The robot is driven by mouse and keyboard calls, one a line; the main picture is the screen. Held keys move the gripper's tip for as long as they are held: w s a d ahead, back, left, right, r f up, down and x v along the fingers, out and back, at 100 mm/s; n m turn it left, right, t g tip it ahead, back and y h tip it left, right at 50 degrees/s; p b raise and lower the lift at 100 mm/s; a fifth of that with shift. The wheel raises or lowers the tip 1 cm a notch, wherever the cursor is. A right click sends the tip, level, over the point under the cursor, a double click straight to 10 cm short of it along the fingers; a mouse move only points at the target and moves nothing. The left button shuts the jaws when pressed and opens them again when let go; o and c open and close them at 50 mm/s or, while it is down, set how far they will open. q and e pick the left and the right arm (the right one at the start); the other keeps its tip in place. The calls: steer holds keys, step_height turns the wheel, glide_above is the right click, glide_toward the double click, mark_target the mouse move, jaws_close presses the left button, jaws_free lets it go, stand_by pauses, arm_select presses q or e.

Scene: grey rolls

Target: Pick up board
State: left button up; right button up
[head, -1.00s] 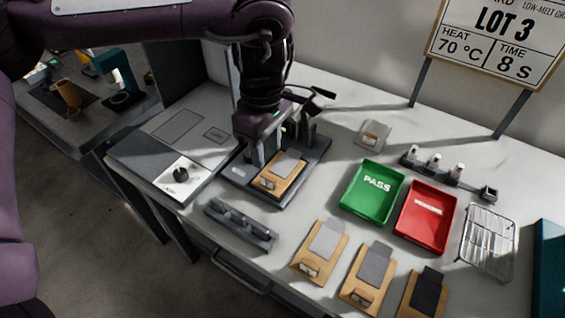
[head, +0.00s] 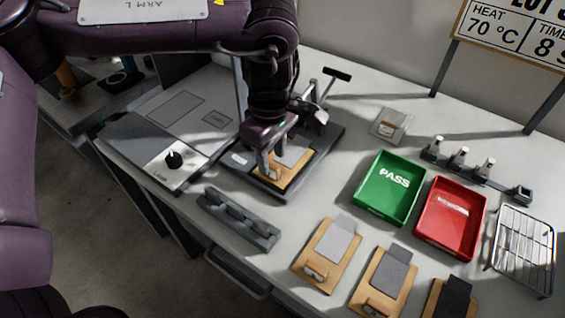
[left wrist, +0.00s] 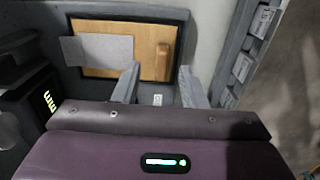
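A wooden board (head: 292,174) with a grey sheet on it and a raised wooden block at one end lies on the dark press base (head: 326,158). In the left wrist view the board (left wrist: 140,56) has the block (left wrist: 163,62) at its right end. My left gripper (head: 268,168) points down at the block end of the board. In the left wrist view its fingers (left wrist: 160,86) are apart with nothing held between them. Whether they touch the block cannot be told. My right gripper is out of view. Three similar boards (head: 320,268) lie along the front of the table.
A green PASS tray (head: 370,205) and a red tray (head: 432,232) stand right of the press. A wire rack (head: 525,250) is at far right. A grey slotted holder (head: 238,220) lies in front of the press. A knob panel (head: 174,162) is left. The press lever (head: 330,85) rises behind.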

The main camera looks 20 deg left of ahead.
mark_target(285, 157)
arm_select(q)
steer(key=f, duration=0.3)
steer(key=shift+a+f, duration=0.2)
steer(key=shift+a, duration=0.05)
jaws_close()
